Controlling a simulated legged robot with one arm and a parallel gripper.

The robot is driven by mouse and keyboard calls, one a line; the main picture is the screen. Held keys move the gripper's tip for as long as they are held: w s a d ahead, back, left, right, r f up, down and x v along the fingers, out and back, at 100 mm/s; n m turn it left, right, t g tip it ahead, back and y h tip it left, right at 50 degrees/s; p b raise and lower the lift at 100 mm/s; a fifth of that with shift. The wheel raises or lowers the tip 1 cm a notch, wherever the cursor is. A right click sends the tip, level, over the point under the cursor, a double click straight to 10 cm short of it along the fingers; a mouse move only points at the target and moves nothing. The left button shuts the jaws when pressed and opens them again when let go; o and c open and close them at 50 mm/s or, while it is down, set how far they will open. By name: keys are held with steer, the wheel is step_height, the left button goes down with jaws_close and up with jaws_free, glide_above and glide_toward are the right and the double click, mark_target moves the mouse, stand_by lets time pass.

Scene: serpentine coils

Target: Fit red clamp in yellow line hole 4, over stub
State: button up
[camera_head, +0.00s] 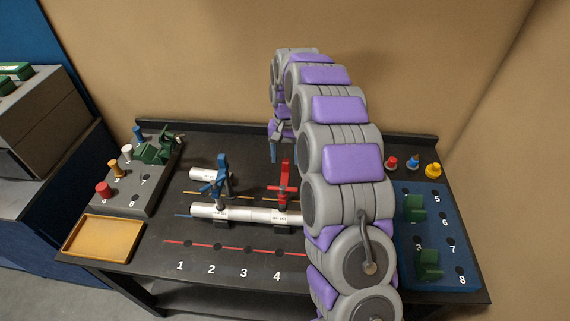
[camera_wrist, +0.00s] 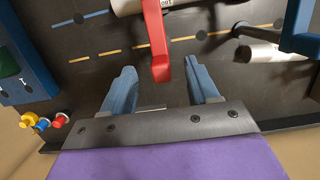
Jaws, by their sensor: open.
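The red clamp (camera_head: 284,188) stands upright by the right part of the long white pipe (camera_head: 248,214). In the wrist view, the red clamp (camera_wrist: 158,45) reaches down between the blue fingers of my gripper (camera_wrist: 160,78), which is open with a gap on each side of it. In the head view, my gripper (camera_head: 280,152) hangs just behind the clamp's top. The yellow dashed line (camera_wrist: 140,47) with dark holes runs past the clamp. A short white pipe stub (camera_head: 204,174) lies at the left behind the long pipe; its hole's number is unreadable.
A blue clamp (camera_head: 222,180) stands at the left of the long pipe. A red line (camera_head: 228,246) numbered 1 to 4 runs in front. A blue panel (camera_head: 436,240) with green blocks is right, a yellow tray (camera_head: 104,238) left. My arm hides the board's right middle.

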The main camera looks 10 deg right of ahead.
step_height(320, 180, up, 12)
steer(key=w+p, duration=0.1)
steer(key=w, duration=0.1)
steer(key=shift+d, duration=0.3)
steer(key=shift+r, duration=0.1)
steer(key=s+a+r+n, duration=0.1)
steer(key=s+r, duration=0.3)
steer(key=s, duration=0.7)
steer(key=s+f+n, duration=0.1)
steer(key=s+f, duration=0.1)
steer(key=s, duration=0.9)
steer(key=s+f+b, duration=0.1)
steer(key=s+f, duration=0.2)
steer(key=s, duration=0.8)
steer(key=s+f+n, duration=0.1)
steer(key=s+f, duration=0.1)
steer(key=s, duration=0.9)
steer(key=shift+s+f+n+h+b, duration=0.25)
steer(key=shift+s+n+h+b, duration=0.05)
steer(key=shift+s, duration=0.1)
